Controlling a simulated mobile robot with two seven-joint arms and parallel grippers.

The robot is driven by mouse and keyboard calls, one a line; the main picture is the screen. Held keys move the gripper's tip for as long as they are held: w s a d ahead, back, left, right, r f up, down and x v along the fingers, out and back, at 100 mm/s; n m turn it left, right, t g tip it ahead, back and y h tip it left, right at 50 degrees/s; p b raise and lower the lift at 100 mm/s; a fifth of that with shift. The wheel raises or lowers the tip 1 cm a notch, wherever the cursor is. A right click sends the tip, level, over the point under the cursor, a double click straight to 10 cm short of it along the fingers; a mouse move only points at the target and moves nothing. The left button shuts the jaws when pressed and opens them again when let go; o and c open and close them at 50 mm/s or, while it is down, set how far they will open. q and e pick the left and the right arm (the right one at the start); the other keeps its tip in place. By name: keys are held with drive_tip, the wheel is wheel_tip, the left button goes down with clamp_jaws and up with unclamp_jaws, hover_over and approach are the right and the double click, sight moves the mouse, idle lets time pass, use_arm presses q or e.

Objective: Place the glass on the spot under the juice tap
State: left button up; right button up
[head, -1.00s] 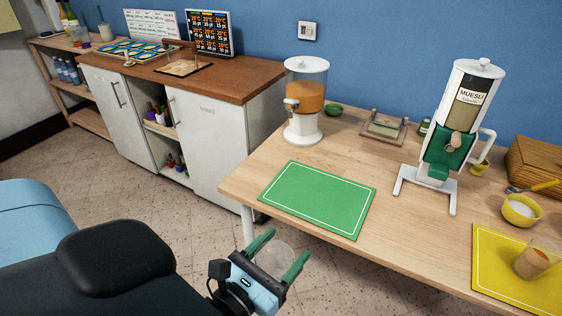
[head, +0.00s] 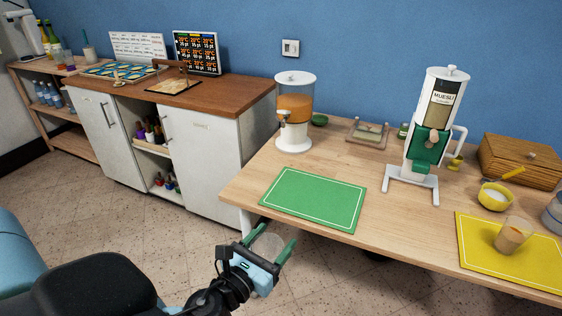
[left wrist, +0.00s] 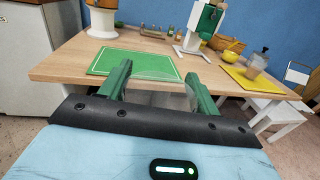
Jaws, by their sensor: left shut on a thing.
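The juice dispenser (head: 295,98) stands upright at the back left of the wooden table, with orange juice in its clear tank. Its tap (head: 284,116) is on its front left side, above the round white base (head: 294,144). My left gripper (head: 268,246) is shut on a clear, empty-looking glass (head: 267,247), in front of the table's front edge and the green mat. In the left wrist view the glass (left wrist: 160,88) shows faintly between the green fingers; the dispenser (left wrist: 103,20) is beyond, up and left. My right gripper is not in view.
The green mat (head: 314,200) lies bare at the table's front left. The muesli dispenser (head: 430,140) stands to its right. A yellow mat (head: 480,262) holds a filled glass (head: 512,236). A small green bowl (head: 319,120) sits right of the juice dispenser.

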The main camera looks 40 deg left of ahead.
use_arm(q)
drive_tip(key=w+a+f+n+y, duration=0.1)
drive_tip(key=w+a, duration=0.5)
drive_tip(key=a, duration=0.4)
drive_tip(key=w+a+f+y, duration=0.2)
drive_tip(key=w+a, duration=0.4)
drive_tip(key=a, duration=0.5)
drive_tip(key=shift+w+a+f+n+p, duration=0.15)
drive_tip(key=shift+w+f+n+p, duration=0.1)
drive_tip(key=shift+w+n+p, duration=0.15)
